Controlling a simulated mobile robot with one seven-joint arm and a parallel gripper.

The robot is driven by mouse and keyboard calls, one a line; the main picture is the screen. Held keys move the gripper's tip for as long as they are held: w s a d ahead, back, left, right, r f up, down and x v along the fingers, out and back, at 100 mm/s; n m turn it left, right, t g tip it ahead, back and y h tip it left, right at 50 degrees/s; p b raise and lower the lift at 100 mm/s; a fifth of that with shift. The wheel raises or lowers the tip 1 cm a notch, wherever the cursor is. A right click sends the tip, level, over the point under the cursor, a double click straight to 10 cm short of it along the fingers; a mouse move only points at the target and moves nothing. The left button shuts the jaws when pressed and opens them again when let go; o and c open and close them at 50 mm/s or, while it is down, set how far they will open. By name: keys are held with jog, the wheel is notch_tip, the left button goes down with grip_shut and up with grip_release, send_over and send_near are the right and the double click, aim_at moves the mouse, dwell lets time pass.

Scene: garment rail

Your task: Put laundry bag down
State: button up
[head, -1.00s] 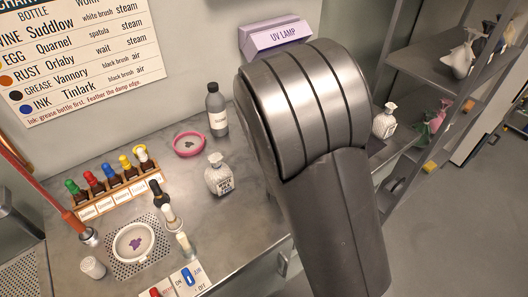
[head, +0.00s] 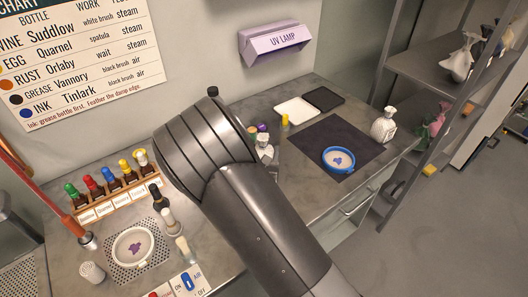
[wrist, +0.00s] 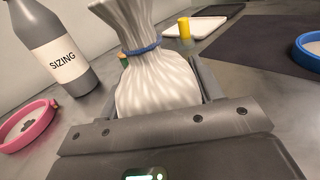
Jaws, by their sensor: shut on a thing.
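A white, pleated laundry bag (wrist: 158,80) with a blue tie round its gathered neck fills the middle of the wrist view. My gripper (wrist: 160,108) is shut on it, with a finger on each side. In the head view the bag's top (head: 265,144) shows just past my arm, beside a gripper finger. My arm hides its lower part there. I cannot tell whether its base touches the worktop (head: 268,98).
A sizing bottle (wrist: 55,50) and a pink ring (wrist: 28,125) stand left of the bag. A dark mat (head: 325,140) with a blue ring (head: 339,160) lies to the right. Another white bag (head: 384,126) stands at the mat's right edge. A yellow cylinder (head: 285,119) stands near the white tray (head: 294,109).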

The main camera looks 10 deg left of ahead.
jog(key=shift+f, duration=0.1)
jog(key=o, duration=1.1)
